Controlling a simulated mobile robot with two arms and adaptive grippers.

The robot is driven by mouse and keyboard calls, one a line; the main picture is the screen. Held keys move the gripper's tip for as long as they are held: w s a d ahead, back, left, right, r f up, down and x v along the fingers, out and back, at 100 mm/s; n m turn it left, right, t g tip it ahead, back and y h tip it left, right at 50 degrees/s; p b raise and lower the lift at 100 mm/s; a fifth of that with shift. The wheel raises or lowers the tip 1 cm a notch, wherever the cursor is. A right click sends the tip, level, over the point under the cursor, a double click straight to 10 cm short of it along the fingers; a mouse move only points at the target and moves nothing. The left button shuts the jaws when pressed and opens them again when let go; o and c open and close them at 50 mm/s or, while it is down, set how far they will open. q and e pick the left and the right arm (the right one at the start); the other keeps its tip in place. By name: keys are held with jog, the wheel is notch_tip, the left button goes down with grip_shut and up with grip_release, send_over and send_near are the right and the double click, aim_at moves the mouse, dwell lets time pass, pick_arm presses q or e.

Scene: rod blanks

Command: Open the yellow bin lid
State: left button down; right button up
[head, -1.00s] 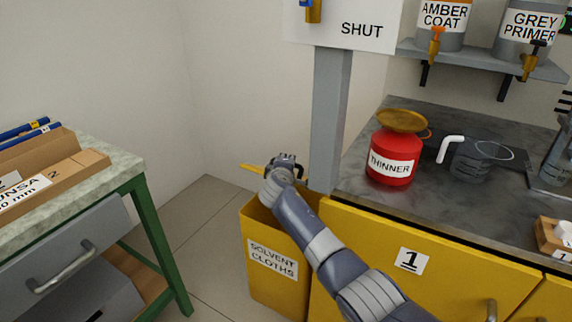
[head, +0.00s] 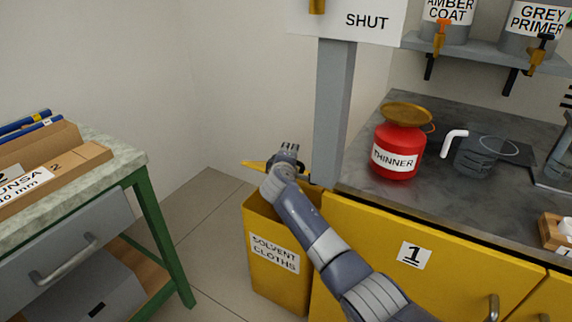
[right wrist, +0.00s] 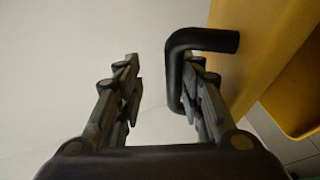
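The yellow bin (head: 262,288), labelled SOLVENT CLOTHS, stands on the floor left of the yellow cabinet. Its lid (head: 254,164) is raised at the back, showing as a thin yellow strip, and the bin's mouth is uncovered. In the right wrist view the yellow lid (right wrist: 262,50) is at the right, with a black handle (right wrist: 173,75) on it. My right gripper (head: 289,149) is above the bin's back edge, partly hiding the lid. In the wrist view its fingers (right wrist: 162,85) are apart, with the handle between them close to the right finger. My left gripper is out of view.
A grey post (head: 331,120) with a SHUT sign rises just right of my right gripper. The worktop (head: 390,200) holds a red THINNER can (head: 397,150). A green-legged bench (head: 160,235) stands at the left, with open floor between it and the bin.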

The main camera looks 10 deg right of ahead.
jog(key=v, duration=1)
jog(key=shift+s+r, duration=0.25)
jog(key=shift+s, duration=0.05)
jog(key=shift+a, duration=0.1)
